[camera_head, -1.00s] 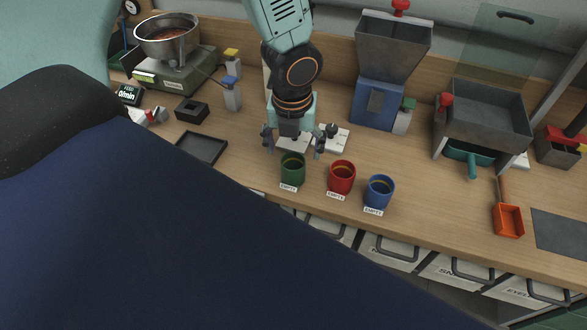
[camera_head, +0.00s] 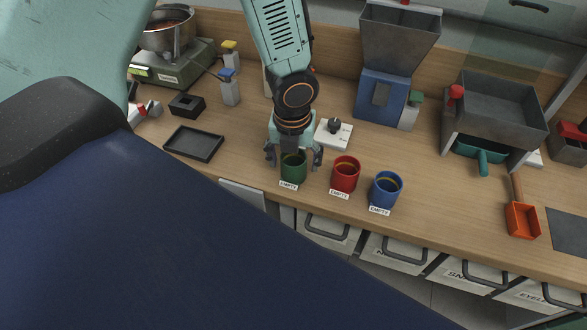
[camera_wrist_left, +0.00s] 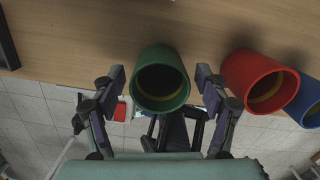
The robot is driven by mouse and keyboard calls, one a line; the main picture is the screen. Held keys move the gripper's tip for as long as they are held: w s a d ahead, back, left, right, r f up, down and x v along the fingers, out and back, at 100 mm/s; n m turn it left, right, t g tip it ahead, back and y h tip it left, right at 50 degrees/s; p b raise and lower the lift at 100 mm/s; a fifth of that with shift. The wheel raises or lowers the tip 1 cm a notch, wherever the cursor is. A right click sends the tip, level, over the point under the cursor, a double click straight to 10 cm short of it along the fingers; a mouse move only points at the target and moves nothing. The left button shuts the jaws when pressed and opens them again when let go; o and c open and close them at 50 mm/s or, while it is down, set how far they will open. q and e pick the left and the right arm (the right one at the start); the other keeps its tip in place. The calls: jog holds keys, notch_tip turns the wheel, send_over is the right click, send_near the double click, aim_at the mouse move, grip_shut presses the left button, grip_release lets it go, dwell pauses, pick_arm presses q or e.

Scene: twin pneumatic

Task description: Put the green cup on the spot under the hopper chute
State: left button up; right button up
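The green cup (camera_head: 293,172) stands upright near the bench's front edge, above an EMPTY label. My left gripper (camera_head: 294,157) is open, with one finger on each side of the cup. In the left wrist view the green cup (camera_wrist_left: 160,80) lies between the fingers (camera_wrist_left: 160,78), with a small gap on both sides. A grey hopper (camera_head: 400,38) on a blue body (camera_head: 381,97) stands at the back, right of my left arm. I cannot clearly make out its chute or a spot under it. My right gripper is not in view.
A red cup (camera_head: 345,175) and a blue cup (camera_head: 386,190) stand close on the right of the green one. A white plate with a black knob (camera_head: 334,133) lies behind them. A black tray (camera_head: 194,143) is at left. A grey bin (camera_head: 495,107) and orange scoop (camera_head: 523,220) are at right.

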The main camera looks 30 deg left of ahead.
pick_arm(q)
jog(key=shift+s+d+r, duration=0.2)
jog(key=shift+s+r, duration=0.1)
jog(key=shift+s, duration=0.1)
jog(key=c, duration=0.4)
jog(key=shift+w+a+f, duration=0.2)
jog(key=shift+w, duration=0.05)
jog(key=c, duration=0.5)
jog(key=shift+s+d+r, duration=0.1)
jog(key=shift+d, duration=0.05)
jog(key=c, duration=0.3)
